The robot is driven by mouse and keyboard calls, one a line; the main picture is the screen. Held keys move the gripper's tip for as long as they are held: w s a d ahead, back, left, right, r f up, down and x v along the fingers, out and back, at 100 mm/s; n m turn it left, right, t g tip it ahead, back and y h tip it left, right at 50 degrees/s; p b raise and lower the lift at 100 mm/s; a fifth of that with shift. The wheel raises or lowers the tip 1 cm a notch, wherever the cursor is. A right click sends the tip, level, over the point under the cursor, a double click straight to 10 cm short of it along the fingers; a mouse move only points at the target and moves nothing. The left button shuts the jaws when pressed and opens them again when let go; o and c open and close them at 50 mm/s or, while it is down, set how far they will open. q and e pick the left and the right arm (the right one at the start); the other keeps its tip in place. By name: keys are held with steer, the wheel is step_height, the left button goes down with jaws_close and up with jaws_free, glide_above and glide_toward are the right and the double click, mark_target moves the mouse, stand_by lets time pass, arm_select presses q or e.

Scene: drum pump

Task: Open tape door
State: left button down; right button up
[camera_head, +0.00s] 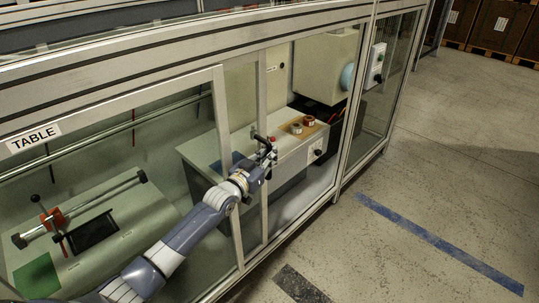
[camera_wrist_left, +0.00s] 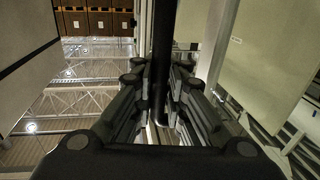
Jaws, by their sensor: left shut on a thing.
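The tape door is a clear panel in a grey metal frame (camera_head: 263,95), in the middle of the long enclosure in the head view. Rolls of tape (camera_head: 303,125) show behind it on a pale bench. A black bar handle (camera_head: 259,137) stands out from the door's upright. My left gripper (camera_head: 268,153) is shut on this handle. In the left wrist view the handle (camera_wrist_left: 163,50) runs upright between the two fingers of my left gripper (camera_wrist_left: 158,95). The fingers hide part of the handle. My right gripper is in neither view.
My left arm passes in front of that panel. Grey floor (camera_head: 430,190) with a blue line (camera_head: 440,243) is clear at the right.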

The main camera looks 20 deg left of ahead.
arm_select(q)
steer(key=shift+d, duration=0.1)
steer(key=c, duration=1.6)
jaws_free()
steer(key=shift+c, duration=0.2)
steer(key=shift+s, duration=0.1)
steer(key=s+a, duration=0.2)
steer(key=s, duration=0.9)
steer(key=shift+s, duration=0.3)
